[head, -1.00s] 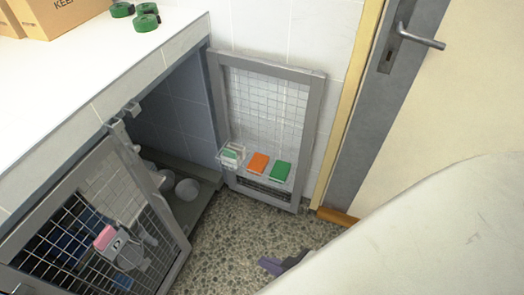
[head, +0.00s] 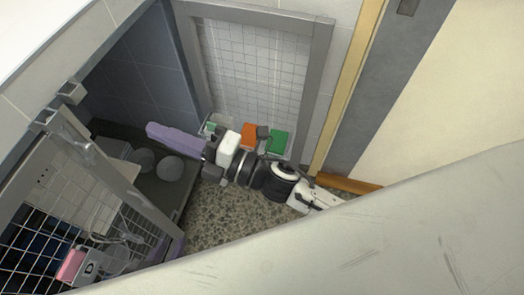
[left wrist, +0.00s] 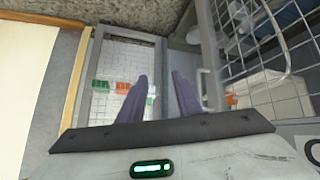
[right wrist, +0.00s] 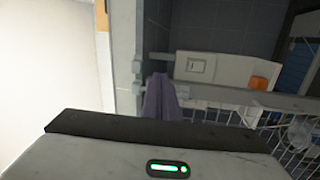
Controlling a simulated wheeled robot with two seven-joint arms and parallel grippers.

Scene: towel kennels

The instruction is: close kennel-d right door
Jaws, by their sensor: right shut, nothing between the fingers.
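The right door (head: 322,75), a grey frame with wire mesh, stands swung open by the tiled wall at the right of the kennel opening. It also shows at the left of the left wrist view (left wrist: 119,58). My right gripper (head: 152,130) is shut and empty. It points left across the opening, and its arm hides the door's lower part. In the right wrist view its purple fingers (right wrist: 160,80) are together, overlapping the other door's rail from that angle. My left gripper (left wrist: 158,82) has its fingers apart with nothing between them. In the head view only a purple sliver shows low at the left door.
The left mesh door (head: 105,165) is open too, carrying a pink item (head: 72,265). Round grey objects (head: 170,169) sit inside the kennel. Orange (head: 249,133) and green (head: 279,140) packs are on the right door. Pebbled floor (head: 225,222) lies between the doors.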

